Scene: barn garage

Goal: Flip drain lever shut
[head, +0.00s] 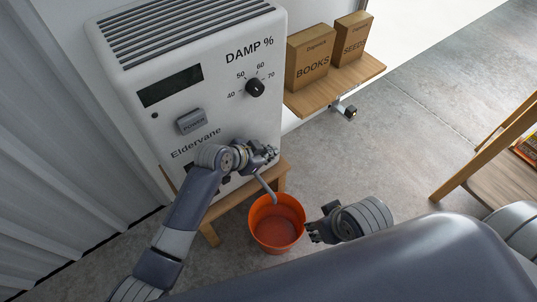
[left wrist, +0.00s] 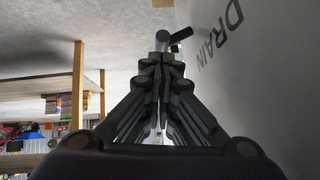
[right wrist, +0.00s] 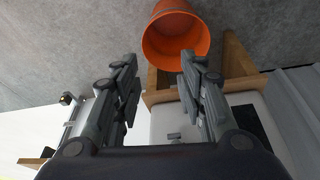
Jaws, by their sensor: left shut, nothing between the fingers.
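The drain lever (left wrist: 181,35) is a small dark grey handle on a paler fitting, beside the lettering DRAIN on the white machine. It sits just beyond my left fingertips in the left wrist view; I cannot tell whether they touch it. My left gripper (head: 272,154) is shut and empty at the lower front of the machine (head: 268,112); it also shows in the left wrist view (left wrist: 160,68). In the head view the lever is not clearly distinguishable from the gripper. My right gripper (right wrist: 158,65) is open and empty; in the head view (head: 312,230) it is right of the bucket.
An orange bucket (head: 277,240) stands on the floor, below a grey spout (head: 267,189). The machine rests on a wooden stool (head: 283,171). A wooden shelf (head: 358,78) with BOOKS and SEEDS boxes is right of it. Open floor (head: 390,140) lies beyond.

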